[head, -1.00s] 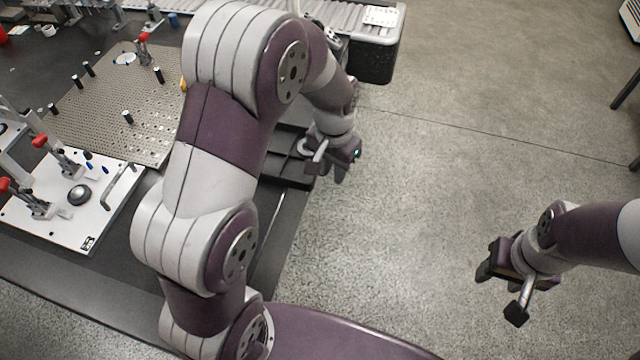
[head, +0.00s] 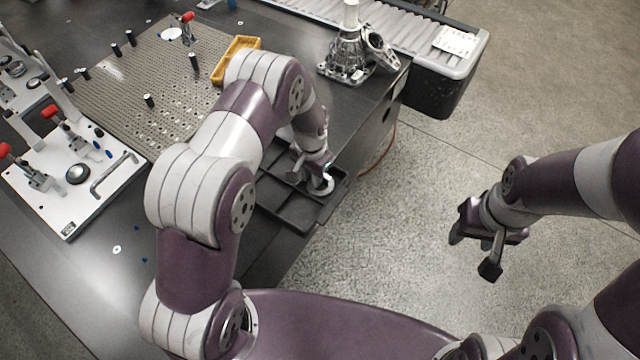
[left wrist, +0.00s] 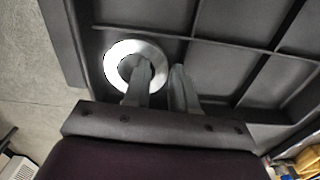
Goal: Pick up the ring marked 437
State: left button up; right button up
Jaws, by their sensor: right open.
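A silver ring (left wrist: 112,68) lies in a compartment of the dark tray (left wrist: 215,22). My left gripper (head: 308,180) points down at the ring. In the left wrist view its fingers (left wrist: 160,72) are a little apart, one over the ring's hole and one beside its outer edge. Whether they press on the rim cannot be seen. My right gripper (head: 473,252) is open and empty over the floor.
The tray sits at the right edge of the dark table (head: 135,285). A perforated plate (head: 150,90), a white fixture plate (head: 95,195), a yellow bin (head: 238,58) and a metal casting (head: 346,62) stand beyond. A conveyor (head: 400,38) runs behind. Floor on the right is clear.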

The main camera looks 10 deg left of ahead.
pick_arm(q)
jog(key=shift+f, duration=0.1)
grip_shut()
jog(key=shift+w, duration=0.1)
